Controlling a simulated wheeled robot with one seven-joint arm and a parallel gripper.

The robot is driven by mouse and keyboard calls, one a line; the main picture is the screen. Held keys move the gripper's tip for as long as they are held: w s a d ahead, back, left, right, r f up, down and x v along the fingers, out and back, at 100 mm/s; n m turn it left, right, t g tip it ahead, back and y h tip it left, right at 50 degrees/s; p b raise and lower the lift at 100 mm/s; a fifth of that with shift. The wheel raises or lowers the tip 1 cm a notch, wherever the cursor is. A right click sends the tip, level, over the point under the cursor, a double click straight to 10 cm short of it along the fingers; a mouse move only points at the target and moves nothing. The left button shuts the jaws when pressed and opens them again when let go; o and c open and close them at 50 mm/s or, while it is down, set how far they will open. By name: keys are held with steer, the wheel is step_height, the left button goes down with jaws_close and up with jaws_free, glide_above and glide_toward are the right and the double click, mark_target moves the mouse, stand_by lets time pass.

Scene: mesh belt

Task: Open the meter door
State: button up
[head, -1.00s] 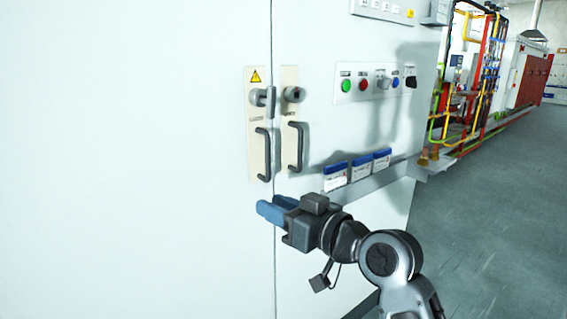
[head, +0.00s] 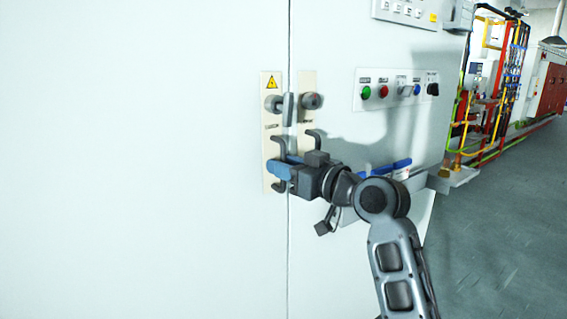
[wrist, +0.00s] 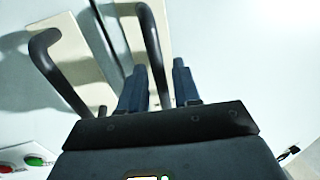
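The meter door (head: 170,160) is the pale left cabinet panel, and it looks closed along the vertical seam. Its dark handle (head: 276,143) sits on a beige plate under a warning triangle and a grey latch (head: 280,104). My gripper (head: 277,167) is at this handle and hides its middle in the head view. In the wrist view, the handle (wrist: 153,45) runs down between the two blue fingers of my gripper (wrist: 158,82). The fingers are apart, with gaps beside the bar.
A second dark handle (head: 311,134) on the right panel stands close beside my gripper; it also shows in the wrist view (wrist: 50,60). A button panel (head: 397,89) and blue-topped holders (head: 402,164) are to the right. Open floor (head: 490,230) lies at far right.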

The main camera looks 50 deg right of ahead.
steer(key=shift+w, duration=0.25)
jaws_close()
stand_by(0.4)
